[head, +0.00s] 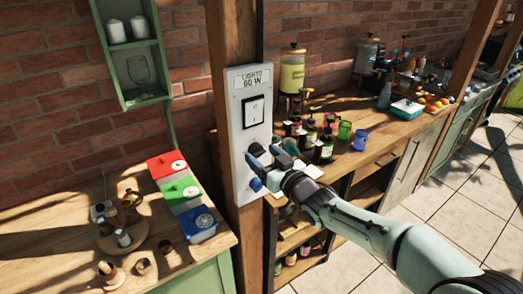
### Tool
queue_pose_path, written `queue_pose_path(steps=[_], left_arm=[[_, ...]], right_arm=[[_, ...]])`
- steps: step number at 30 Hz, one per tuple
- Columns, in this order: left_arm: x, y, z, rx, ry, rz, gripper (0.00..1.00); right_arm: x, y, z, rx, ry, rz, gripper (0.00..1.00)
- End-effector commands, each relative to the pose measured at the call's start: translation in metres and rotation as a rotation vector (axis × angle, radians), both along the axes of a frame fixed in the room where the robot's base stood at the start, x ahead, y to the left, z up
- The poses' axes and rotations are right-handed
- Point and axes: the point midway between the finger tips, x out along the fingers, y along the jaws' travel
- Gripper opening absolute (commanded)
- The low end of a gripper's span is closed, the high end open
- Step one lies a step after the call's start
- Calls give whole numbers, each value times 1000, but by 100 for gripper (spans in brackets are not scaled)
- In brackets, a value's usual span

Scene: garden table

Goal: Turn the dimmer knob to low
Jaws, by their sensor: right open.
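A pale switch panel (238,105) is fixed to the wooden post and carries a label (251,80) that reads like "LIGHTS 60 W". A black-framed rocker switch (254,111) sits in its upper half. The dimmer knob (257,149) is on the lower half, dark and mostly hidden by my gripper. My right gripper (254,171) comes in from the right, open, with its blue-tipped fingers at the lower panel around or just in front of the knob. I cannot tell whether they touch it. My left gripper is not in view.
A green wall shelf (133,62) hangs above. Right of the post, a wooden counter (390,130) holds bottles, coloured cups and a drink dispenser (292,70). Tiled floor is free at right.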

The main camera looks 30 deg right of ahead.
Motion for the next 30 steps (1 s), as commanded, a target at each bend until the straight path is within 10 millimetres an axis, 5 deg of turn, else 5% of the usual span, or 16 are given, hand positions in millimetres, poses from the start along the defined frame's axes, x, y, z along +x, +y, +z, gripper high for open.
queue_pose_path(steps=[14,19,30], left_arm=[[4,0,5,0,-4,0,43],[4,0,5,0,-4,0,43],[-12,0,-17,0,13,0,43]], right_arm=[[15,1,0,0,0,-1,67],[15,1,0,0,0,0,13],[14,1,-3,-103,-8,-1,13]])
